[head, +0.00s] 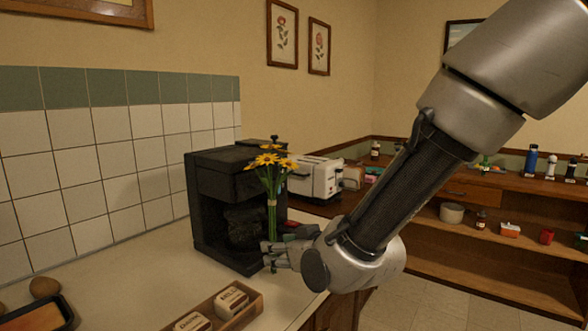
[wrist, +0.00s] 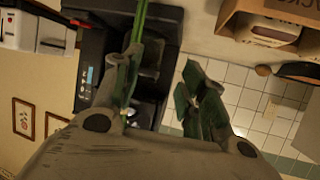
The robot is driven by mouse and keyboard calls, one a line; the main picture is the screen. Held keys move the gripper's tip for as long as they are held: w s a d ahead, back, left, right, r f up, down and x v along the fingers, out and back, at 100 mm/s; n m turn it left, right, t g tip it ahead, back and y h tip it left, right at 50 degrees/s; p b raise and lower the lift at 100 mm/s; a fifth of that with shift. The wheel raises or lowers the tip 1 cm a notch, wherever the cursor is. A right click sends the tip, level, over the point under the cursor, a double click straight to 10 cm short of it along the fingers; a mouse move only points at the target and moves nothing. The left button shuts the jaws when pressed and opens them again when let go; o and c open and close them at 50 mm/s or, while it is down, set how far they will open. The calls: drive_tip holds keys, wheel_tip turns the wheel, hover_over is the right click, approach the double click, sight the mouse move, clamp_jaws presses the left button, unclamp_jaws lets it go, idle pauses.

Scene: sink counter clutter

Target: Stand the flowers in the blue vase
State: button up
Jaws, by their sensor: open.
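The flowers (head: 271,172), a bunch of yellow blooms on green stems, are upright in front of the black coffee machine in the head view. My gripper (head: 268,252) is low beside the stems at the counter's right edge, its fingers pointing left. In the wrist view the fingers of my gripper (wrist: 162,75) are apart, and the green stems (wrist: 139,25) run along the inner side of the left finger. Whether they touch it I cannot tell. The stems' lower ends are largely hidden by the fingers. I cannot make out a blue vase in either view.
The coffee machine (head: 215,205) stands close behind the flowers. A wooden box (head: 250,305) with labelled containers lies in front, with a dark tray (head: 45,315) at left. A white toaster (head: 318,180) and a shelf unit (head: 480,190) with a blue bottle (head: 531,160) are farther back.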

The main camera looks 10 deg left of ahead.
sight(274, 194)
drive_tip(key=w+r+m+t+y, duration=0.15)
drive_tip(key=w+r+t, duration=0.3)
drive_tip(key=r, duration=0.55)
drive_tip(key=shift+n+y, duration=0.25)
drive_tip(key=shift+y, duration=0.1)
drive_tip(key=x, duration=0.4)
drive_tip(key=f+x, duration=0.1)
drive_tip(key=x, duration=0.1)
drive_tip(key=shift+w+a, duration=0.2)
drive_tip(key=shift+a, duration=0.05)
drive_tip(key=shift+c, duration=0.3)
clamp_jaws()
